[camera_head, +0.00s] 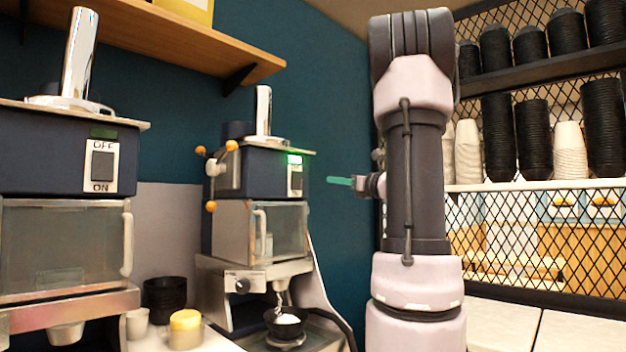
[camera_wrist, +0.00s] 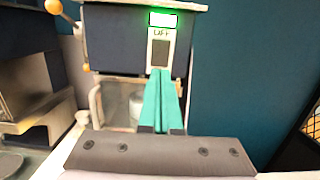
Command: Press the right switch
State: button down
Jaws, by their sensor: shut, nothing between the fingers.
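The right switch (camera_head: 296,181) is a dark rocker on a white plate, on the front of the right machine (camera_head: 258,178). A green light above it is lit. It also shows in the wrist view (camera_wrist: 160,52), just beyond my fingertips. My gripper (camera_head: 330,180) has green fingers, shut and empty, at about the switch's height and to its right in the head view. There they look apart from the switch; in the wrist view (camera_wrist: 161,74) the tips overlap the plate's lower edge. I cannot tell the exact gap. The left machine has its own switch (camera_head: 102,166), marked OFF and ON, with its indicator dark.
A black bowl (camera_head: 285,325) with white contents sits under the right machine's spout. Orange-knobbed levers (camera_head: 211,206) stick out on that machine's left side. A wooden shelf (camera_head: 190,45) hangs above. Stacked cups (camera_head: 534,140) stand behind mesh at the right.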

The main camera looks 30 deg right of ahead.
aim_at(298, 176)
jog(key=x, duration=1.3)
jog(key=shift+w+a, duration=0.1)
jog(key=shift+w, duration=0.25)
